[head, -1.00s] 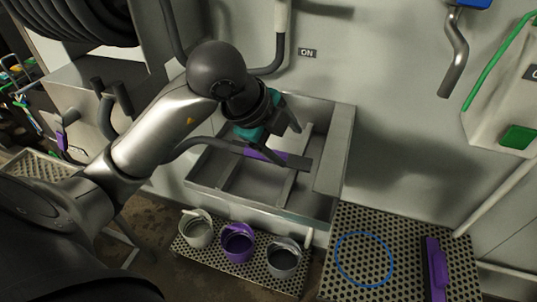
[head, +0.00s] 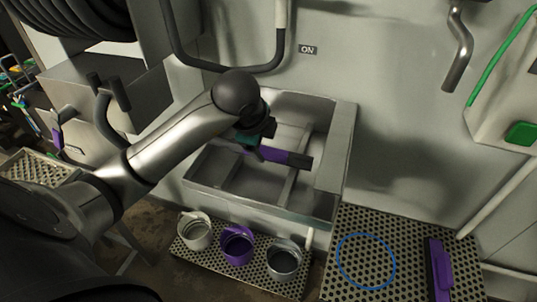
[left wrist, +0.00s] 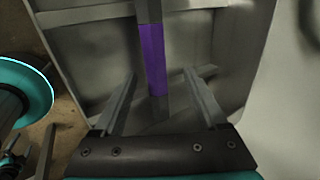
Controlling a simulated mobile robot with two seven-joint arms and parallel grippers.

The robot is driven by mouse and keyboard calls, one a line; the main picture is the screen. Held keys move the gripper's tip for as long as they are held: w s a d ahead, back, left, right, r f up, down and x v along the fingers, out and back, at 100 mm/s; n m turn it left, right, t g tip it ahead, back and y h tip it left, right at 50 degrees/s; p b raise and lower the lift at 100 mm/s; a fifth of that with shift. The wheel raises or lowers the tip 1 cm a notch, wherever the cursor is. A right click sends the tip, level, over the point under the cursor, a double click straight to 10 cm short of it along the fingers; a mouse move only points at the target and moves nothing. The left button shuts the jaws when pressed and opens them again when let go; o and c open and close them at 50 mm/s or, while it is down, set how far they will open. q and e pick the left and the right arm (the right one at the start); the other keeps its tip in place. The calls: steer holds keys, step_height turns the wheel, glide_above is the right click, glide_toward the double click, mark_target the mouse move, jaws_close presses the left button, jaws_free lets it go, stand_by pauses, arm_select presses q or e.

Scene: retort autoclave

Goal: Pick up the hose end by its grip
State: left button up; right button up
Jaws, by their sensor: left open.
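The hose end, with its purple grip (head: 278,154) and dark nozzle (head: 300,160), lies across the grey sink (head: 329,170). Its hose side is hidden behind my left arm in the head view. My left gripper (head: 258,149) is over the sink at the grip, its fingers mostly hidden there. In the left wrist view, my left gripper (left wrist: 160,74) is open, its two fingers apart on either side of the purple grip (left wrist: 152,60). Neither finger visibly touches it. My right gripper is not in view.
White, purple and grey buckets (head: 238,246) stand on a perforated shelf (head: 208,262) below the sink. A purple tool (head: 438,268) lies on the perforated platform (head: 400,222) at right, beside a blue ring marking (head: 366,261). A wall rises behind the sink.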

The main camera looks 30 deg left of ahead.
mark_target(268, 151)
arm_select(q)
steer(key=x, duration=0.3)
steer(key=b+x, duration=0.1)
steer(key=x, duration=0.1)
steer(key=shift+s+d+f, duration=0.15)
steer(key=shift+s+d, duration=0.1)
jaws_close()
stand_by(0.6)
